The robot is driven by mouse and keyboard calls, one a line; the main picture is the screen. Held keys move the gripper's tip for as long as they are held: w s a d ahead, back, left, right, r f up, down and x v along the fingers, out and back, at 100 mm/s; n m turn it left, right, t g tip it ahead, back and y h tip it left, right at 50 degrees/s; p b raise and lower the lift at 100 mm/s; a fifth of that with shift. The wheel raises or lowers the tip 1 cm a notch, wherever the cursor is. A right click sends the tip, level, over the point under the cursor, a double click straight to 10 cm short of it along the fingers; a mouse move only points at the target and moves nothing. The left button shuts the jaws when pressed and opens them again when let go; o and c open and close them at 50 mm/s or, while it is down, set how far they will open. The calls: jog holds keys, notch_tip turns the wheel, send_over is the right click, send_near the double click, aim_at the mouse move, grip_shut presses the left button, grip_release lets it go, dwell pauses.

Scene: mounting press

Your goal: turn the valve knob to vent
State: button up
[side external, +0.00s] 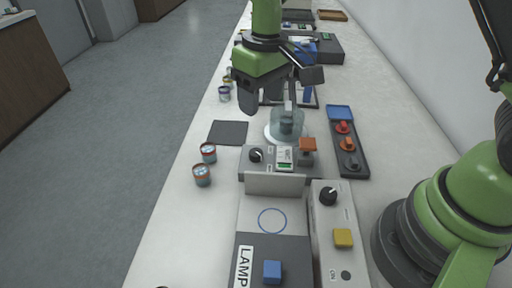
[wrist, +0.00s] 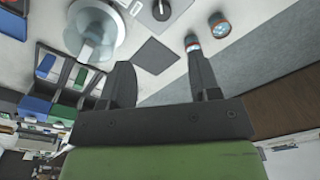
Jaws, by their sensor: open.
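Two dark knobs show in the side view, and I cannot read which one is the valve. One dark knob (side external: 256,155) with a white pointer line is on the grey box with a small green-lit display (side external: 285,155). A larger black knob (side external: 328,196) is on the pale box with a yellow button (side external: 343,238). In the wrist view a dark knob (wrist: 161,10) shows at the top edge. My gripper (side external: 269,106) is above the bench behind the grey box, near the clear vessel (side external: 287,122). In the wrist view my gripper (wrist: 162,80) has its fingers apart and nothing between them.
A dark mat (side external: 228,133) lies left of the vessel. Small jars (side external: 202,176) stand near the bench's left edge. A dark tray (side external: 350,160) with red and orange pieces is on the right. A LAMP box (side external: 272,250) with a blue button is in front.

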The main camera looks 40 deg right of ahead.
aim_at(256, 152)
jog(key=shift+n+g, duration=0.3)
jog(key=f, duration=1.3)
jog(key=shift+w+a, duration=0.3)
jog(key=c, duration=0.9)
